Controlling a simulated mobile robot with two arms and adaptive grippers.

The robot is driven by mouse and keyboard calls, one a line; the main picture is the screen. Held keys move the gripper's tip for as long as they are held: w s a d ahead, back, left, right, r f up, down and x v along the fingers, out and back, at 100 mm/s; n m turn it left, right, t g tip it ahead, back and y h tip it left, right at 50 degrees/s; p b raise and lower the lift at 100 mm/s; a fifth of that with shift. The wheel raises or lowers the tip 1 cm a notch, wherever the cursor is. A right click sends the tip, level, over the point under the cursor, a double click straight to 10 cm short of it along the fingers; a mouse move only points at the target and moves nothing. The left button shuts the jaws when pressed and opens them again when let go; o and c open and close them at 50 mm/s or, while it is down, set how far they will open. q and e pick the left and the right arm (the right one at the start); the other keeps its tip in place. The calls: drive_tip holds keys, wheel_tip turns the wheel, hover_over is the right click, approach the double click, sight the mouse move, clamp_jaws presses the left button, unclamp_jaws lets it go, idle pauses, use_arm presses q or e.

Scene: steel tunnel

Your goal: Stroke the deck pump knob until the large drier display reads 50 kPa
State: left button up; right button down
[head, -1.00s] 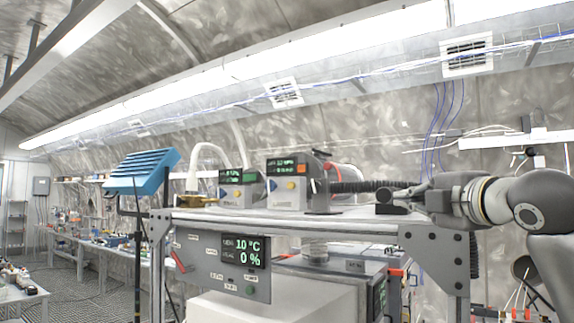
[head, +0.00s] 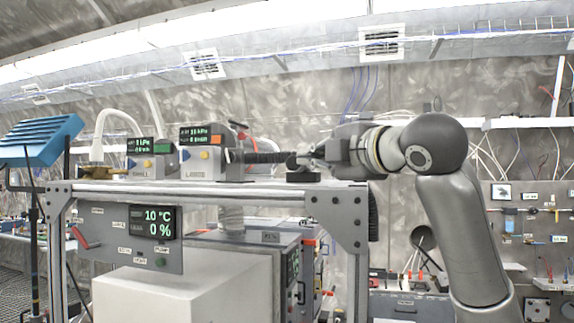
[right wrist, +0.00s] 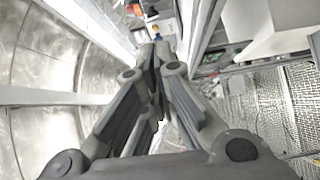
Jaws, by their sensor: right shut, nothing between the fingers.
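The large drier (head: 203,166) stands on the steel deck (head: 190,188). Its green display (head: 201,136) seems to read about 10 kPa, though the digits are small. In the right wrist view the fingers (right wrist: 157,48) are together and empty. My left gripper is out of view.
A smaller drier (head: 148,166) stands left of the large one, its display near 1 kPa. A panel (head: 110,235) under the deck shows 10 °C and 0 %. A blue slatted unit (head: 40,140) stands at the left. A white box (head: 165,293) sits below.

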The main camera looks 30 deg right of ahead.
drive_tip(key=shift+w+d, duration=0.1)
drive_tip(key=shift+w, duration=0.05)
drive_tip(key=p, duration=0.5)
approach(291, 162)
drive_tip(key=w+a, duration=0.3)
drive_tip(key=a, duration=0.2)
drive_tip(key=w+d, duration=0.1)
drive_tip(key=w+p, duration=0.1)
drive_tip(key=shift+w+d, duration=0.3)
drive_tip(key=shift+d, duration=0.1)
drive_tip(key=shift+w+d+f+p, duration=0.1)
drive_tip(key=shift+w+d+p, duration=0.15)
drive_tip(key=shift+d, duration=0.15)
drive_tip(key=shift+w+d+f+p, duration=0.15)
drive_tip(key=shift+d+p, duration=0.1)
drive_tip(key=shift+d, duration=0.15)
drive_tip(key=shift+r, duration=0.1)
drive_tip(key=shift+w+a, duration=0.1)
drive_tip(key=shift+a, duration=0.05)
